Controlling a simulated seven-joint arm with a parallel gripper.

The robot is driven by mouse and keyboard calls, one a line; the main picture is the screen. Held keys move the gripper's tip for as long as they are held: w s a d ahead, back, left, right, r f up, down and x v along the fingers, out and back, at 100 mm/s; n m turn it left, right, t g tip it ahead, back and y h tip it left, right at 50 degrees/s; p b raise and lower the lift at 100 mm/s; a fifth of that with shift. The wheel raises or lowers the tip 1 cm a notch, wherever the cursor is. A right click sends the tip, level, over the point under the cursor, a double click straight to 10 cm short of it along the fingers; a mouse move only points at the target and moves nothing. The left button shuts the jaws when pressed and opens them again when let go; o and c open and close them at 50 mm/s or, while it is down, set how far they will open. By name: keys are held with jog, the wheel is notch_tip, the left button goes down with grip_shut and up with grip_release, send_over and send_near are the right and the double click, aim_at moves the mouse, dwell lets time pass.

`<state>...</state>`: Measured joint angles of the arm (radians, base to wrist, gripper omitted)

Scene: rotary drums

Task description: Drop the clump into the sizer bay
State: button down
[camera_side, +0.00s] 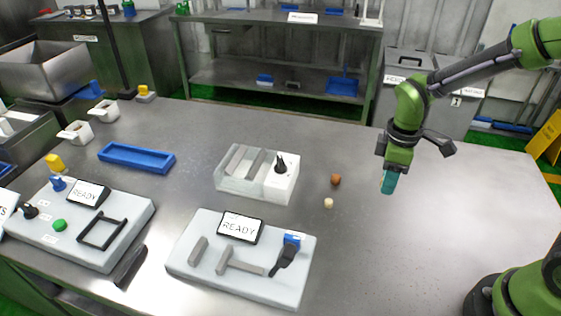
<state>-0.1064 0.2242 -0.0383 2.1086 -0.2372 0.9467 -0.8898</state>
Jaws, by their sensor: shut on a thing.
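My gripper (388,184) is above the right part of the table, pointing down. A teal piece shows at the end of its jaws; I cannot tell whether it is the fingertips or a held thing. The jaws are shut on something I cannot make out. A small brown lump (335,179) and a small cream lump (328,203) lie on the table to the left of the gripper. I cannot tell which thing is the clump. A pale, clear-walled box (230,187) with grey bars and a black knob stands left of the lumps; whether it is the sizer bay is unclear.
A panel reading READY (240,227) with a blue-topped black lever stands at the front middle. Another READY panel (89,193) is at left. A blue tray (137,158) and small white cups (75,132) are at back left. The table's right side is clear.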

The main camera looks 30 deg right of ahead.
aim_at(377, 211)
jog(key=shift+w+f+n, duration=0.1)
jog(key=shift+f+n, duration=0.2)
jog(key=shift+n, duration=0.1)
notch_tip(377, 211, down, 8)
jog(key=shift+w+r, duration=0.1)
jog(key=shift+r, duration=0.15)
jog(key=c, duration=0.8)
grip_release()
jog(key=shift+f, duration=0.15)
